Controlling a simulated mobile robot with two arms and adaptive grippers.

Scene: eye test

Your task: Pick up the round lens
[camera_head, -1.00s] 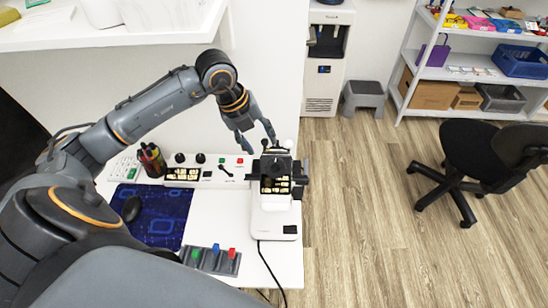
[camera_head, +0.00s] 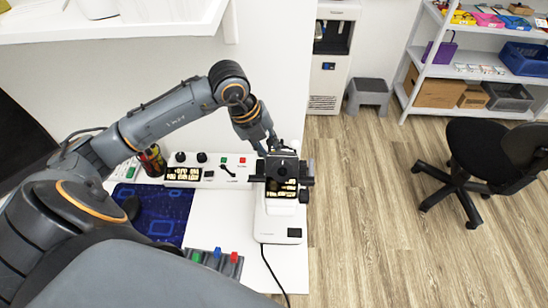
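A white and black eye-test device (camera_head: 277,222) stands at the right edge of the white table. On its top is a dark round part with a small opening (camera_head: 281,170), which may be the round lens; I cannot tell for sure. My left gripper (camera_head: 268,148) points down right behind and above this dark part. Its fingers look small and partly overlap the device, so I cannot tell whether they touch it or how wide they are. No held object shows. My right gripper is not in view.
The white table (camera_head: 262,270) holds a control panel (camera_head: 215,174), a pen cup (camera_head: 153,160), a blue mat (camera_head: 158,215) and a grey block with coloured pegs (camera_head: 218,262). A black chair (camera_head: 487,158) and a shelf (camera_head: 470,72) stand right. Open floor lies between.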

